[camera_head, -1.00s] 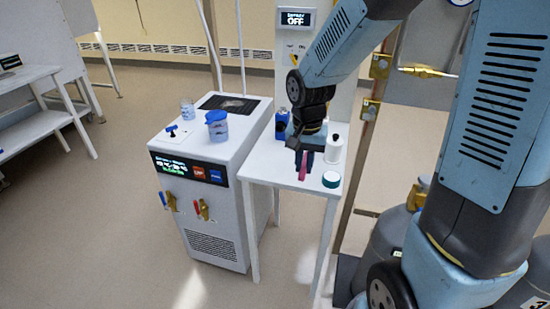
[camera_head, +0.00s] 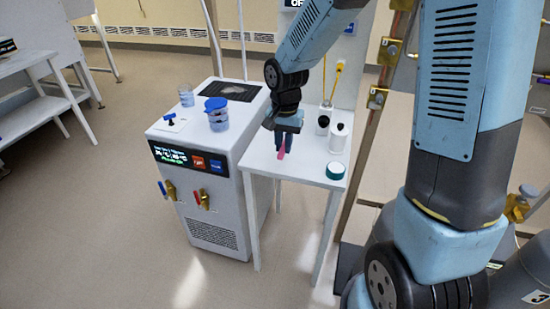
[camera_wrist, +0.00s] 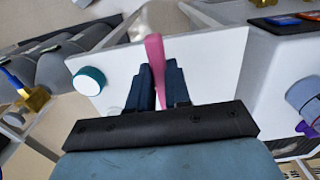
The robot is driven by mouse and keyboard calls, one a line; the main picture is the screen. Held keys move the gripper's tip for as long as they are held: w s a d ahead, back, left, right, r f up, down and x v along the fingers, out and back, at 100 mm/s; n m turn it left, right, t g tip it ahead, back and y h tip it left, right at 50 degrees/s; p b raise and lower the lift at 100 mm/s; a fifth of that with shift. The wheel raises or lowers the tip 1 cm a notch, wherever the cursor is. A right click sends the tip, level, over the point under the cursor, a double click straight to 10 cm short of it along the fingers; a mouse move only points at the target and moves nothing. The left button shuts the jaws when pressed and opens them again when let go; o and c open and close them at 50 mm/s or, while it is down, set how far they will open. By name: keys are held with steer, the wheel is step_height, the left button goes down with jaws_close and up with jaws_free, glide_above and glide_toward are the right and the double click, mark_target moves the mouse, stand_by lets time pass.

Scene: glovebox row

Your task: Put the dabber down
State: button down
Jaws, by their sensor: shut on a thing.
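The dabber is a pink, slim piece (camera_wrist: 155,60) that sticks out from between my fingers in the wrist view. Its pink end also shows in the head view (camera_head: 282,153), pointing down. My gripper (camera_head: 287,138) is shut on it, with dark blue fingers on either side, and they also show in the wrist view (camera_wrist: 160,85). The gripper is over the small white side table (camera_head: 310,172), near its left part. I cannot tell whether the dabber's tip touches the table top.
A round teal-and-white container (camera_head: 335,171) sits at the table's front right. Left of the table is a white chiller cabinet (camera_head: 205,195) with a blue-lidded jar (camera_head: 217,115) on top. The table's front middle is clear.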

glide_above(275, 166)
step_height(275, 166, down, 6)
steer(key=shift+r, duration=0.2)
step_height(275, 166, down, 3)
steer(key=shift+w+f, duration=0.1)
steer(key=shift+f, duration=0.05)
steer(key=c, duration=1.1)
jaws_free()
